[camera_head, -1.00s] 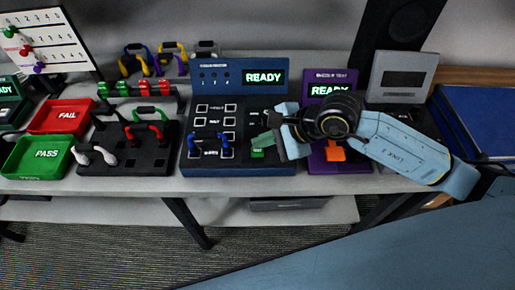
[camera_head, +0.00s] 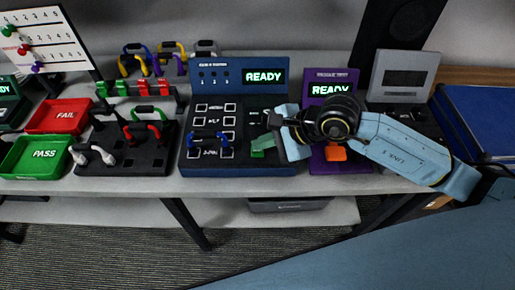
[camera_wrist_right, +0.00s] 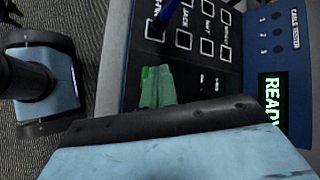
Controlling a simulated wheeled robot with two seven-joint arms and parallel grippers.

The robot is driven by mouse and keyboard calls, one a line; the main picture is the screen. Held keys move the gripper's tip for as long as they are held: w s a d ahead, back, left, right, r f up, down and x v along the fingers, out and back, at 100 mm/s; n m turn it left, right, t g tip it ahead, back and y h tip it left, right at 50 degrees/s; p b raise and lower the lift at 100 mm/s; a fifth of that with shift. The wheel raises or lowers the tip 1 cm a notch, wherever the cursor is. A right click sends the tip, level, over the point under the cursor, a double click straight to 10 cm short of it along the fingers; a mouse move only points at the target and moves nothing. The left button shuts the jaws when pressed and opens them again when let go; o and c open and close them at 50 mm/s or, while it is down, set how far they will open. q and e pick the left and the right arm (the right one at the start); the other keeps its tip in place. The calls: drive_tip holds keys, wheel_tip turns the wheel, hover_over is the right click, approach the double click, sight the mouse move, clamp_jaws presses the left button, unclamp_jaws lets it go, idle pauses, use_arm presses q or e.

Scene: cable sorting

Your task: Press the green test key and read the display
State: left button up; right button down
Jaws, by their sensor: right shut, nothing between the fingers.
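The blue cable tester (camera_head: 187,165) stands in the middle of the table. Its display (camera_head: 263,77) reads READY in green, and it is partly visible in the right wrist view (camera_wrist_right: 270,100). A blue cable (camera_head: 208,137) sits across two of the tester's lower sockets. My right gripper (camera_head: 262,143) has muted green fingers, shut and empty, over the green test key (camera_head: 257,153). In the right wrist view the fingers mostly cover the key (camera_wrist_right: 146,72), whose bright edge shows beside the tips. Whether they touch is unclear. My left gripper is out of view.
A purple tester (camera_head: 320,160), also showing READY, stands right of the blue one, partly behind my arm. A grey device (camera_head: 403,70) is farther right. A black cable rack (camera_head: 125,160), green PASS tray (camera_head: 40,155) and red FAIL tray (camera_head: 62,117) are at left.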

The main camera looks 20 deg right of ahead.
sight(262, 151)
drive_tip(key=shift+f+b, duration=0.4)
idle(0.3)
drive_tip(key=shift+r, duration=0.1)
drive_tip(key=shift+r+p, duration=0.45)
drive_tip(key=shift+r, duration=0.25)
drive_tip(key=shift+r, duration=0.1)
drive_tip(key=shift+r+p, duration=1.55)
drive_tip(key=shift+r, duration=0.9)
